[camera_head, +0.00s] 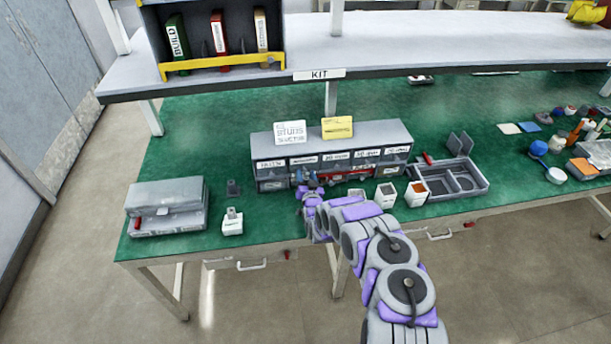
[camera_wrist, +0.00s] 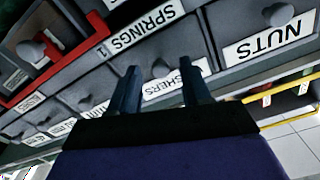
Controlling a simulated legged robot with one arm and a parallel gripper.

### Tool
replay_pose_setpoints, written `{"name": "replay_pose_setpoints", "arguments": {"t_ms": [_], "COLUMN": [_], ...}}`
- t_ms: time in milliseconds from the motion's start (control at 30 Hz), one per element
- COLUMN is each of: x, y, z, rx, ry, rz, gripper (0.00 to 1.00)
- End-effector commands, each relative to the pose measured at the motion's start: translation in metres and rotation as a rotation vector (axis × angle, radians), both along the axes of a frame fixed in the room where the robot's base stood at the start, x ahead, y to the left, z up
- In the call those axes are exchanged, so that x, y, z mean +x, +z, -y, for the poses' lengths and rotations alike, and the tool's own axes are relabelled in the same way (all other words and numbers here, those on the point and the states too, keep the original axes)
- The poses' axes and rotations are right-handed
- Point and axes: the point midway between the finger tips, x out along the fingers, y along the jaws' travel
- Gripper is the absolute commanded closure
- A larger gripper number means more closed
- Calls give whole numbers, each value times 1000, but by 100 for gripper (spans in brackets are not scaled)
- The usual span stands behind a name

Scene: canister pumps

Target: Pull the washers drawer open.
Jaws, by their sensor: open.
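The washers drawer is in the grey drawer cabinet (camera_head: 330,143) on the green bench. In the wrist view, its label (camera_wrist: 178,82) is upside down and partly hidden behind my fingers, with only "SHERS" readable. A grey knob (camera_wrist: 160,68) shows on its front. My gripper (camera_wrist: 157,68) is open, with one finger on each side of the knob. I cannot tell whether the fingers touch it. The drawer front looks about level with its neighbours. In the head view, my gripper (camera_head: 305,182) is at the cabinet's lower left front and hides part of it.
The springs label (camera_wrist: 140,30) and nuts label (camera_wrist: 270,38) are beside it. A red-framed compartment (camera_wrist: 40,70) is at the left. White bins (camera_head: 386,194) stand before the cabinet, with a grey open case (camera_head: 460,180) to the right and a grey box (camera_head: 167,205) left.

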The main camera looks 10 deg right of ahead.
Motion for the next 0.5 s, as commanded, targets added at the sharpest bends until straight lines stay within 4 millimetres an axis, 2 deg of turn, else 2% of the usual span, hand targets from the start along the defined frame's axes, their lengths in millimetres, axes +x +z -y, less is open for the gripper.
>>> {"name": "replay_pose_setpoints", "arguments": {"t_ms": [200, 500], "x": [8, 9], "y": [1, 1], "z": [0, 0], "rx": [-1, -1], "ry": [1, 1], "rz": [1, 0], "gripper": [52, 53]}}
